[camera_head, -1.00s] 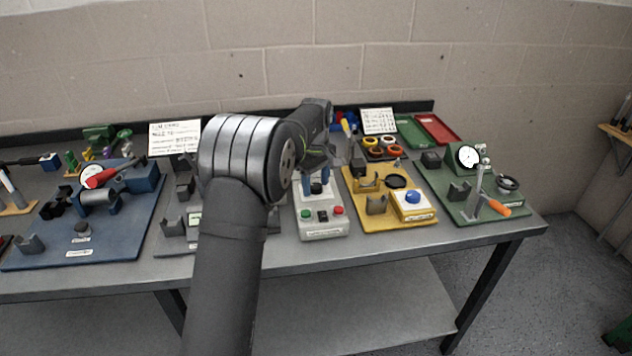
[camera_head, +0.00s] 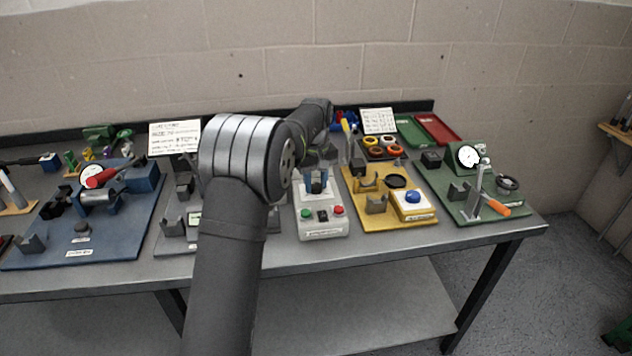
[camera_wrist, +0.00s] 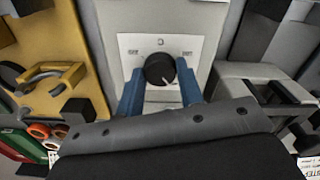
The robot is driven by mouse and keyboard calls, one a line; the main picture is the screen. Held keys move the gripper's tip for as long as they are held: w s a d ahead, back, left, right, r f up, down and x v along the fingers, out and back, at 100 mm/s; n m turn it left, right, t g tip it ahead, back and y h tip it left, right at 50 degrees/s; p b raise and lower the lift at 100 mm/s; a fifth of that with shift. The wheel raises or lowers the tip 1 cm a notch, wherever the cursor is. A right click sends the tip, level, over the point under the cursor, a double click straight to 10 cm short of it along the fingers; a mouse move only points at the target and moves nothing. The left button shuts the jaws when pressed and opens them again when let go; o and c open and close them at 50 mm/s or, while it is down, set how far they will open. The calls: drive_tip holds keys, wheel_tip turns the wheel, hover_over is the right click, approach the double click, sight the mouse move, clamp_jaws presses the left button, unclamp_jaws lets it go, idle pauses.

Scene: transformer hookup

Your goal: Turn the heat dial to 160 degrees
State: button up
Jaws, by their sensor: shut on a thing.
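The heat dial is a round black knob (camera_wrist: 160,69) on a white plate, in the upper middle of the wrist view. A white pointer line on its face points to the lower right of that view. My gripper (camera_wrist: 159,86) has its two blue fingers on either side of the knob and is shut on it. In the head view my gripper (camera_head: 318,176) is over the back part of the light grey control box (camera_head: 323,231), and the dial (camera_head: 318,188) shows dark between the fingers. The degree marks are too small to read.
A green button (camera_head: 306,213), a dark switch and a red button (camera_head: 338,210) sit on the box's front. A yellow board (camera_head: 390,221) stands close on the right, and a grey board with brackets on the left. A green board (camera_head: 475,216) lies further right.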

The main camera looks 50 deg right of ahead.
sight(316, 185)
drive_tip(key=m, duration=0.3)
drive_tip(key=shift+m, duration=0.3)
drive_tip(key=shift+r+m, duration=0.1)
drive_tip(key=shift+m, duration=1.7)
drive_tip(key=o, duration=1)
wheel_tip(316, 185, up, 17)
drive_tip(key=shift+r, duration=0.2)
